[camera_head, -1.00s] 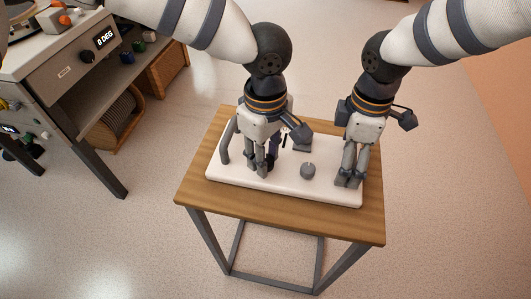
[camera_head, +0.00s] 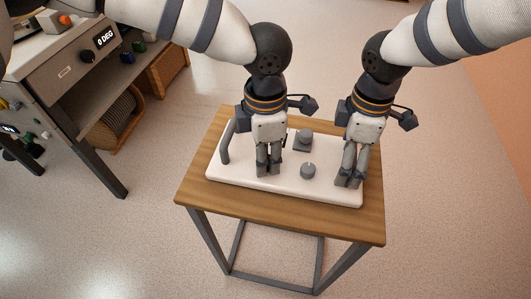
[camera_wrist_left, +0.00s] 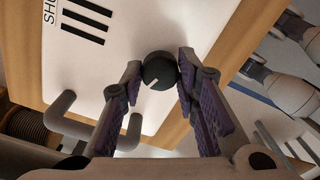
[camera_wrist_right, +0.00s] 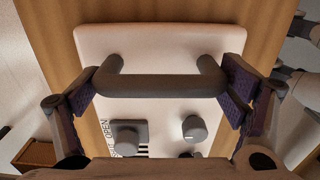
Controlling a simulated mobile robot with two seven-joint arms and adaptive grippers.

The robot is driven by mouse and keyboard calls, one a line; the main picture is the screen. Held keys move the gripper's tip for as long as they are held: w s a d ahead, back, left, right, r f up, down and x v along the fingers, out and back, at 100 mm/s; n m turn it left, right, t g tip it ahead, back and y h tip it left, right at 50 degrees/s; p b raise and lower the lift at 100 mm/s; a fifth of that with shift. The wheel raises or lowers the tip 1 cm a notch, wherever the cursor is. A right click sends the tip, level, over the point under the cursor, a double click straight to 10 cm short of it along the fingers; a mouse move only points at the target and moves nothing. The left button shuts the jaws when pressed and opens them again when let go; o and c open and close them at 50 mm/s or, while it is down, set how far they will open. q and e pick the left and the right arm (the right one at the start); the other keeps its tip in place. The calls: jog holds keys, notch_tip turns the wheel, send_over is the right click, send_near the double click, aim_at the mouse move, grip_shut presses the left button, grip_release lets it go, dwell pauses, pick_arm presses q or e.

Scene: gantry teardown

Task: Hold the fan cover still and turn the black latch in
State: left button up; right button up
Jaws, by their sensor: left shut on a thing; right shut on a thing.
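The white fan cover (camera_head: 222,174) lies flat on a small wooden table. The black latch (camera_wrist_left: 159,71), a round knob with a white pointer line, sits between the fingertips of my left gripper (camera_head: 268,172); the pointer slants to the lower left in the left wrist view. In the head view the fingers hide this latch. My left gripper is shut on it. My right gripper (camera_head: 348,183) is shut on the dark grey bar handle (camera_wrist_right: 160,86) at the cover's right end, with one pad at each end of the bar. The fingers hide that handle in the head view.
A second grey handle (camera_head: 225,143) stands at the cover's left end. A grey knob on a block (camera_head: 303,140) and a round grey knob (camera_head: 308,171) sit between my grippers. The wooden table (camera_head: 290,199) has narrow free margins. A grey workbench (camera_head: 75,62) stands at left.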

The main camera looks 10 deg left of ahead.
pick_arm(q)
jog(key=shift+n, duration=1.9)
jog(key=o, duration=1.2)
notch_tip(320, 180, up, 12)
